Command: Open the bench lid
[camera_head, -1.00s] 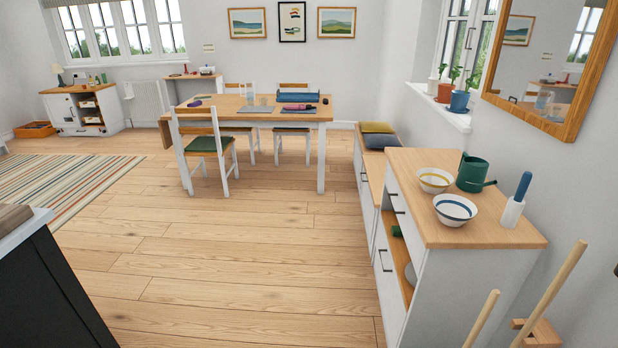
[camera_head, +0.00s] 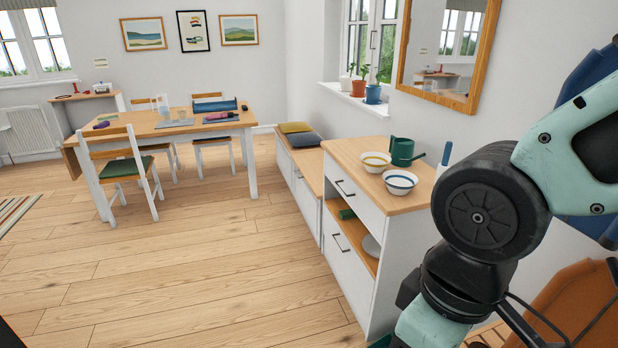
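The bench (camera_head: 308,208) is a low white unit with a wooden top, set along the right wall beyond the taller cabinet. Its wooden lid (camera_head: 309,170) looks shut. A yellow cushion (camera_head: 295,128) and a dark grey cushion (camera_head: 304,139) lie at the lid's far end. The cabinet hides part of the bench's near side. My arm's teal and black links fill the right of the view, in front of the cabinet's near right part. My gripper is not in view.
The white cabinet (camera_head: 347,208) stands between me and the bench. On its top are two bowls, the nearer one striped blue (camera_head: 400,182), and a green watering can (camera_head: 402,151). A dining table (camera_head: 165,127) with chairs stands at left. The wooden floor (camera_head: 190,270) left of the cabinet is clear.

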